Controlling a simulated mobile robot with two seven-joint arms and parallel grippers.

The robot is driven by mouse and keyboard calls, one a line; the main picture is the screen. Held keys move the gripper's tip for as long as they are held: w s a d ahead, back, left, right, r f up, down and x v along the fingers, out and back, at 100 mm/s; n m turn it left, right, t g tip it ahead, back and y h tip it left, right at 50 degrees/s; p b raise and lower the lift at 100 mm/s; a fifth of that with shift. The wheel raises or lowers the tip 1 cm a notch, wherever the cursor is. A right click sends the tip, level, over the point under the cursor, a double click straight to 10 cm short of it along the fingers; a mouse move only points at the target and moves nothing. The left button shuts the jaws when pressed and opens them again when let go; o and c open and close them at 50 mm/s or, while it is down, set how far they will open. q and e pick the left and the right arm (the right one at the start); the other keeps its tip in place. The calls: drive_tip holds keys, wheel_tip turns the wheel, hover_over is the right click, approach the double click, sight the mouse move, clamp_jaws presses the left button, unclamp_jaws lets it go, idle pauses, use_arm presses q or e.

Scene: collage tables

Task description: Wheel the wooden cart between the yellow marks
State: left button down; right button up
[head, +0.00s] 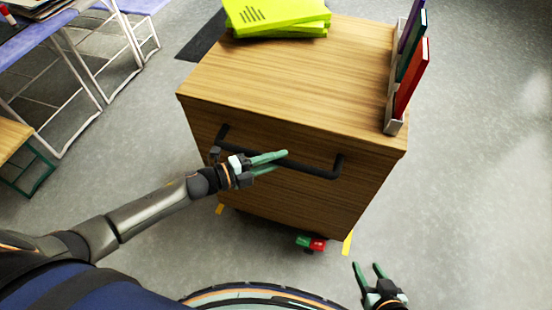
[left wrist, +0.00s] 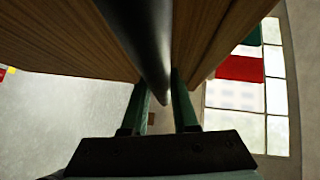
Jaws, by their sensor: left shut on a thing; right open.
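The wooden cart (head: 270,90) stands upright in the middle of the head view, with a black bar handle (head: 319,171) on its near face. My left gripper (head: 286,158) is shut on the handle, near its middle. In the left wrist view the dark handle (left wrist: 150,40) runs down between the two green fingers (left wrist: 160,105). My right gripper (head: 368,268) is open and empty, low over the floor to the right of the cart's near edge. Yellow marks lie on the floor at the cart's near left (head: 220,209) and near right (head: 347,242); other marks cannot be made out.
Bright yellow-green packs (head: 277,18) and a holder (head: 394,126) with upright books (head: 411,78) sit on the cart. A green and red object (head: 311,243) shows under its front edge. Tables with white frames (head: 68,66) stand at left. Floor at right (head: 480,150) is clear.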

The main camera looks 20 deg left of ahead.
idle(0.4)
use_arm(q)
drive_tip(key=c, duration=0.7)
unclamp_jaws()
drive_tip(key=shift+v, duration=6.3)
drive_tip(key=shift+d, duration=0.1)
drive_tip(key=s+d+f+n+y+p, duration=0.1)
drive_tip(key=s+n+y+p, duration=0.2)
drive_tip(key=n, duration=0.5)
drive_tip(key=s+d+f+n+g+y+p, duration=0.1)
drive_tip(key=s+d+n+y+p, duration=0.1)
drive_tip(key=n, duration=0.6)
drive_tip(key=s+d+f+n+g+y+p, duration=0.1)
drive_tip(key=s+d+n+y+p, duration=0.1)
drive_tip(key=n, duration=0.6)
drive_tip(key=shift+s+d+f+y+p, duration=0.15)
drive_tip(key=shift+s+y+p, duration=0.3)
drive_tip(key=shift+s+y, duration=0.4)
drive_tip(key=shift+s+d+f+y+p, duration=0.1)
drive_tip(key=shift+s+y+p, duration=0.4)
drive_tip(key=shift+s, duration=0.55)
